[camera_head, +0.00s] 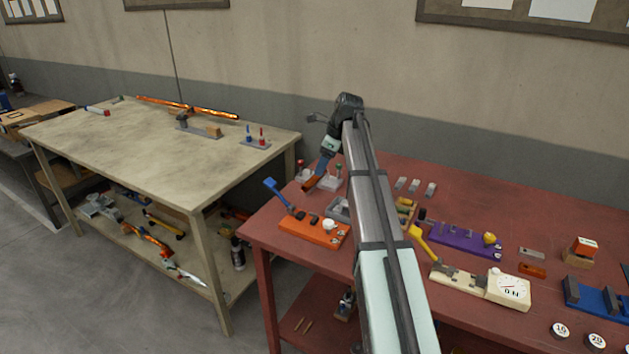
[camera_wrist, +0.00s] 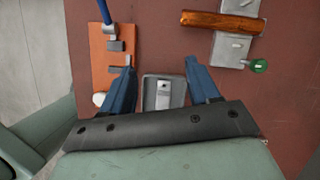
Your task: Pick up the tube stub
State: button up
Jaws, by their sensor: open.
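A small pale grey metal piece with a dark hole (camera_wrist: 164,97) lies in a shallow grey tray (camera_wrist: 150,78); it may be the tube stub, but I cannot be sure. The tray also shows in the head view (camera_head: 335,209), partly behind my arm. My gripper (camera_wrist: 160,67) is open and empty, with one blue finger on each side of the tray in the wrist view. In the head view my gripper (camera_head: 321,172) points down over the red table. How high it is above the tray I cannot tell.
An orange board (camera_head: 312,231) with a blue lever lies left of the tray. A grey fixture (camera_wrist: 233,48) with a brown bar (camera_wrist: 221,21) and a green knob is behind it. A purple board (camera_head: 465,243) and a cream dial base (camera_head: 480,284) stand to the right.

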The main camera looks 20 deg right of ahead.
jog(key=w+n, duration=0.3)
jog(key=m+h, duration=0.1)
jog(key=m, duration=2.3)
send_over(314, 178)
jog(key=f, duration=0.7)
jog(key=shift+s+f, duration=0.1)
jog(key=shift+s, duration=0.3)
jog(key=shift+d+x, duration=0.2)
jog(key=shift+x, duration=0.65)
jog(key=shift+d+x, duration=0.15)
jog(key=shift+x, duration=0.7)
jog(key=shift+d+x, duration=0.2)
jog(key=shift+x, duration=0.65)
jog(key=shift+s+f, duration=0.15)
